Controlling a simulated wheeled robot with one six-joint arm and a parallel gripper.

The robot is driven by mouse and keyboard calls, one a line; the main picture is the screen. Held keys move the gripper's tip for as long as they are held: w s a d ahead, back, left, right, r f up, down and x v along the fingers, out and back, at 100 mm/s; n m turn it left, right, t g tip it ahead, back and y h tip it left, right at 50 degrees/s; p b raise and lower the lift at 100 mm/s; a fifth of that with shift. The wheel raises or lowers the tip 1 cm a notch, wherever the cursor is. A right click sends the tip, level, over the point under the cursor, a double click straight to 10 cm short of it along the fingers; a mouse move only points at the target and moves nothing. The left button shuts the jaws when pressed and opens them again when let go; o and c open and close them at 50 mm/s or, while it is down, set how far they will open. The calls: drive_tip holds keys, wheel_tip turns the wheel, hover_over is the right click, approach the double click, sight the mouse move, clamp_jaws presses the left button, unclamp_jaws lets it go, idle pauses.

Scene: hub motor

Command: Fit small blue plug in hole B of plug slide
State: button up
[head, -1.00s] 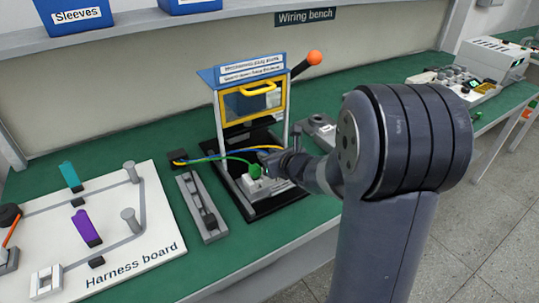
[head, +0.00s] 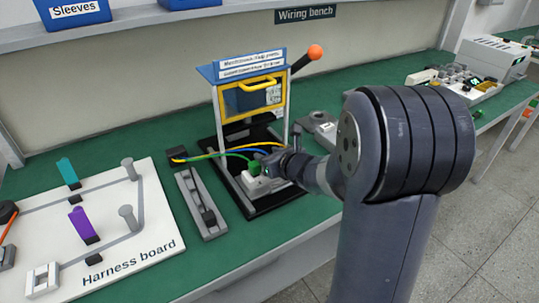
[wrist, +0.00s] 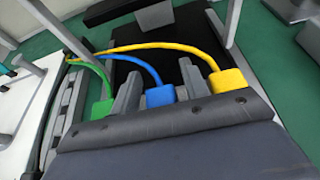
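The small blue plug (wrist: 160,97) is at the end of a blue wire in the wrist view, between the two fingers of my gripper (wrist: 161,82). The fingers stand close on either side of it; I cannot tell whether they touch it. A green plug (wrist: 101,108) is to its left and a yellow plug (wrist: 227,80) to its right, outside the fingers. In the head view my gripper (head: 268,166) is low at the white plug slide (head: 257,184), with the green plug (head: 254,169) beside it. Hole B and the blue plug's front end are hidden.
A blue-and-yellow framed fixture (head: 250,100) with an orange-knobbed lever (head: 305,58) stands just behind. A grey rail (head: 202,205) lies left of the dark base. The wires run to a black block (head: 177,156). The harness board (head: 110,235) is at left.

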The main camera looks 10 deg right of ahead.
drive_tip(key=shift+o, duration=0.5)
drive_tip(key=p+v, duration=0.1)
drive_tip(key=v, duration=0.9)
drive_tip(key=shift+s+d+r, duration=0.1)
drive_tip(key=shift+s+r, duration=0.05)
drive_tip(key=shift+s, duration=0.2)
